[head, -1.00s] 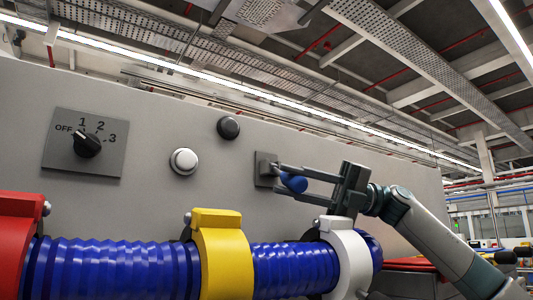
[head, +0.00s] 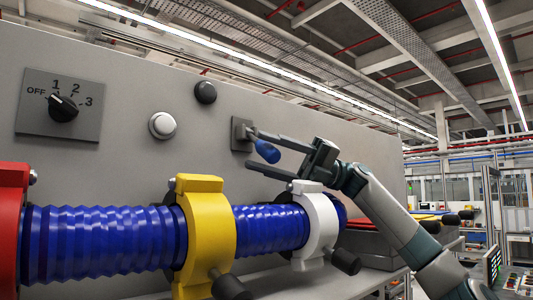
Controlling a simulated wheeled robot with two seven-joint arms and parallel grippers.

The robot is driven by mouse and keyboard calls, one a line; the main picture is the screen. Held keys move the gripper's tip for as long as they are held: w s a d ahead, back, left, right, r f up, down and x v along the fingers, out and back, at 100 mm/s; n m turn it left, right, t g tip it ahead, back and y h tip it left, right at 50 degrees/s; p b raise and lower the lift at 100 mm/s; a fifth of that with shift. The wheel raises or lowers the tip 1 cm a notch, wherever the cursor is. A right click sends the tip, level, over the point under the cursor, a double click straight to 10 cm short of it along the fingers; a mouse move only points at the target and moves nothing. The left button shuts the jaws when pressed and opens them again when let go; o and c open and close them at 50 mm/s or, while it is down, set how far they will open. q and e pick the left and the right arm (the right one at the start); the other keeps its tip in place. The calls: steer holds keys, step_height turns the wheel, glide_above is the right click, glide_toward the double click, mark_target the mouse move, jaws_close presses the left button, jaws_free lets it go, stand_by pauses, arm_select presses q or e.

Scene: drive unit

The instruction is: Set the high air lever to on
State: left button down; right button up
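A lever with a blue handle (head: 266,151) sticks out from a small grey plate (head: 241,135) on the grey panel, right of the buttons. The handle slants down to the right. My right gripper (head: 250,150) is open at the lever, its two fingers well apart. The blue handle shows between them, close to the upper finger; I cannot tell whether they touch. No on or off marking is readable at this lever. My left gripper is out of view.
A rotary knob (head: 63,107) marked OFF, 1, 2, 3, a white button (head: 162,125) and a black button (head: 205,92) sit left on the panel. Below runs a blue ribbed hose (head: 110,240) with red (head: 10,225), yellow (head: 207,235) and white (head: 318,225) clamps.

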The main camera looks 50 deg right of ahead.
steer(key=shift+r, duration=0.25)
steer(key=shift+r+b, duration=0.35)
steer(key=shift+r, duration=0.45)
step_height(320, 180, up, 2)
steer(key=shift+d+b, duration=0.15)
steer(key=shift+b, duration=0.15)
steer(key=s+d+r+b, duration=0.1)
steer(key=s+r+b, duration=0.2)
steer(key=s+r, duration=0.4)
steer(key=s, duration=0.4)
steer(key=shift+s+b, duration=0.15)
steer(key=shift+b, duration=0.15)
steer(key=shift+s+d, duration=0.25)
steer(key=shift+w, duration=0.2)
